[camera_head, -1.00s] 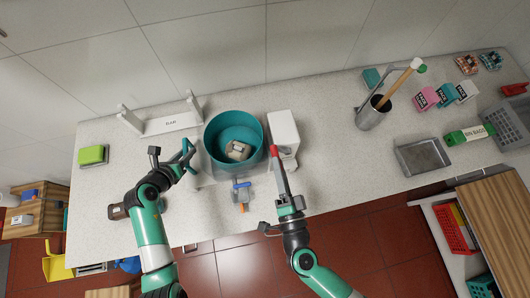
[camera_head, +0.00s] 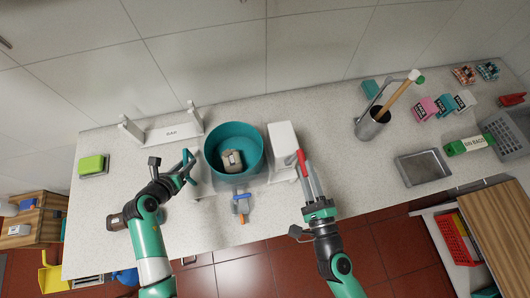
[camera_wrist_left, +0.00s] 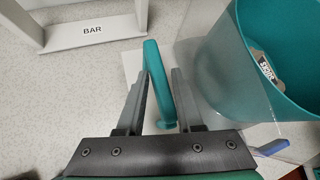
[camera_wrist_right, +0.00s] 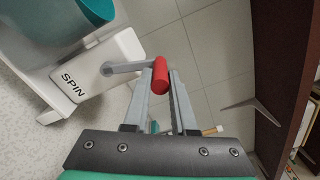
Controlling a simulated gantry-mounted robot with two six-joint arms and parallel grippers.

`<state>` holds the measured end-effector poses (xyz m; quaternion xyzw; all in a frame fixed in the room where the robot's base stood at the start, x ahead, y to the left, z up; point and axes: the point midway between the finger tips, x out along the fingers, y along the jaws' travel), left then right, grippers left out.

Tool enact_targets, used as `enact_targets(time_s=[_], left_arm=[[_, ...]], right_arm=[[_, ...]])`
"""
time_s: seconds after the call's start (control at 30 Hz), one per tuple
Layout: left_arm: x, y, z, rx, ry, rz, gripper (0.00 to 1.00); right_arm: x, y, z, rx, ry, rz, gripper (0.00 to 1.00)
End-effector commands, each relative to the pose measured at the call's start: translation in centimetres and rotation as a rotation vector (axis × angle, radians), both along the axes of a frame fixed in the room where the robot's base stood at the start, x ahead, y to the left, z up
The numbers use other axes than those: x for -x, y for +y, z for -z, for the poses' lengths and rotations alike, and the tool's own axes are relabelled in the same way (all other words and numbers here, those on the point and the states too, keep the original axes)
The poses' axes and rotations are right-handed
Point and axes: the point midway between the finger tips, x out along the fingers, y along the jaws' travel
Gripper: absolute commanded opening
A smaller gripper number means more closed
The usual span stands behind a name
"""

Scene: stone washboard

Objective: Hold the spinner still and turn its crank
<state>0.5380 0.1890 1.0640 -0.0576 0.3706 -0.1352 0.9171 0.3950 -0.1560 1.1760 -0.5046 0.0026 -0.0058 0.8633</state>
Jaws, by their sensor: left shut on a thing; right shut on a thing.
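The spinner has a teal tub (camera_head: 234,140) and a white housing (camera_head: 283,145) marked SPIN, which also shows in the right wrist view (camera_wrist_right: 90,75). My left gripper (camera_head: 188,168) is shut on the teal handle (camera_wrist_left: 158,85) at the tub's left side. My right gripper (camera_head: 302,162) is shut on the red crank knob (camera_wrist_right: 160,75) at the end of the grey crank arm (camera_wrist_right: 130,68), right of the housing.
A white BAR rack (camera_head: 165,134) stands behind on the left, and a green sponge (camera_head: 92,165) lies further left. A blue and orange tap-like part (camera_head: 241,203) sits in front of the tub. A metal tray (camera_head: 423,167) and a canister (camera_head: 372,124) stand to the right.

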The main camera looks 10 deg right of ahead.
Motion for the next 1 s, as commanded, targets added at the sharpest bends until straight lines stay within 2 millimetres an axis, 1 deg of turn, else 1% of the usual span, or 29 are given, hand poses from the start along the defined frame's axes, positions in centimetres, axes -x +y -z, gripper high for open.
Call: enact_targets(time_s=[0.03, 0.13, 0.3, 0.9, 0.93, 1.0], left_arm=[[0.4, 0.1, 0.6, -0.005, 0.015, 0.002, 0.0], [0.4, 0.1, 0.6, -0.005, 0.015, 0.002, 0.0], [0.4, 0.1, 0.6, -0.005, 0.015, 0.001, 0.0], [0.3, 0.3, 0.6, -0.007, 0.013, -0.001, 0.0], [0.3, 0.3, 0.6, -0.007, 0.012, -0.002, 0.0], [0.3, 0.3, 0.6, -0.007, 0.012, -0.002, 0.0]], right_arm=[[-0.1, -0.5, -0.1, -0.026, -0.005, 0.007, 0.0], [0.0, -0.9, 0.1, -0.059, -0.006, 0.007, 0.0], [0.0, -1.4, 0.3, -0.065, -0.006, 0.007, 0.0], [0.0, -1.8, 0.6, -0.062, -0.003, 0.009, 0.0], [0.0, -1.8, 0.6, -0.062, -0.003, 0.009, 0.28], [0.0, -1.8, 0.6, -0.062, -0.003, 0.008, 0.41]])
